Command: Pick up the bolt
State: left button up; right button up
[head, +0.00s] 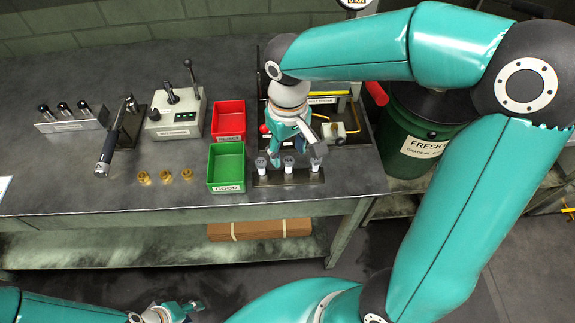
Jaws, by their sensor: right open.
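Several light-coloured bolt-like pieces with grey tops, one of them the middle piece (289,163), stand upright in a row on a dark rack (271,180) at the table's front right. I cannot tell which is the bolt meant. My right gripper (295,153) points down just behind and above this row with its fingers apart. I see nothing between its fingers, and I cannot tell whether it touches a piece. My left gripper (188,307) is low at the bottom left, in front of the table and away from the row; its fingers are too small to read.
A green bin (227,183) labelled GOOD and a red bin (229,135) stand left of the rack. Further left are brass rings (166,177), a grey tester with a lever (175,115) and a handled tool (106,150). A green drum (415,130) stands right of the table.

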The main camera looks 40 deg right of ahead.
aim_at(287, 158)
jog(key=shift+f, duration=1.85)
grip_shut()
